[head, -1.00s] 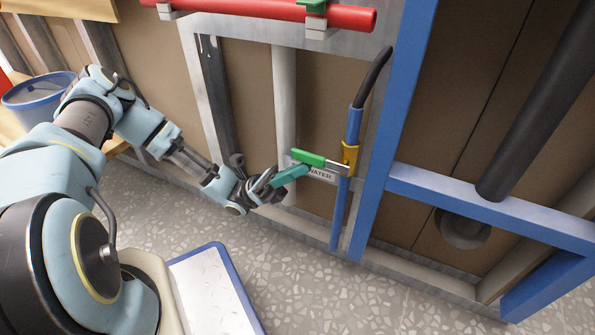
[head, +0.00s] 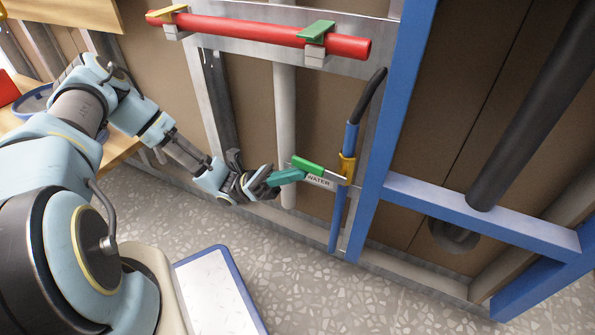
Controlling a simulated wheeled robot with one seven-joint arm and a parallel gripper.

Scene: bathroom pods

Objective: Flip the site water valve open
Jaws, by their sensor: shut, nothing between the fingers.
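The water valve has a yellow body (head: 347,168) on an upright blue pipe (head: 339,215). Its lever, with a green grip (head: 308,165), sticks out to the left, roughly across the pipe. A grey "WATER" label (head: 319,182) sits just below the lever. My gripper (head: 291,176) reaches in from the left with its teal fingers closed. The fingertips are just below the lever's green grip, at the label's left end. I cannot tell whether they touch the lever.
A red pipe (head: 260,32) in clips runs across the wall above. A blue frame post (head: 394,110) stands close right of the valve. A grey upright pipe (head: 284,120) is behind my gripper. A blue-edged white panel (head: 215,290) is low in front. The speckled floor (head: 330,285) is open.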

